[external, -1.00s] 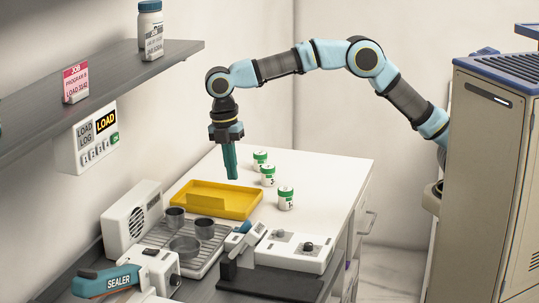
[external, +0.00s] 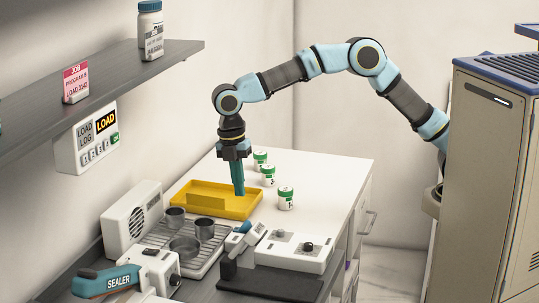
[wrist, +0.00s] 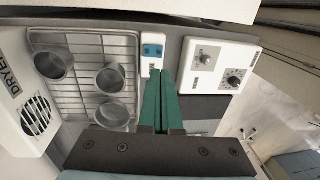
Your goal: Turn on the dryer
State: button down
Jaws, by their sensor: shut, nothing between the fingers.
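The dryer (external: 131,218) is a white box with a round grille, standing left of the metal rack against the wall. In the wrist view its white body (wrist: 22,125) is at the left edge, with "DRYER" lettering partly cut off. No switch on it can be made out. My gripper (external: 239,192) is shut and empty, pointing down over the yellow tray, apart from the dryer. In the wrist view my gripper (wrist: 158,75) shows its green fingers together.
Metal cups stand on the wire rack (external: 211,262). A white control box (external: 262,256) with two knobs is at right of it. The yellow tray (external: 190,210), white jars (external: 286,200) and the sealer (external: 125,278) share the counter. A shelf (external: 115,85) hangs above left.

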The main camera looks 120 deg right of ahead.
jog(key=f+p, duration=0.1)
jog(key=f, duration=0.5)
jog(key=s+f+p, duration=0.1)
jog(key=f, duration=0.2)
jog(key=shift+a+f+p, duration=0.2)
jog(key=shift+a+p, duration=0.15)
jog(key=shift+a, duration=0.05)
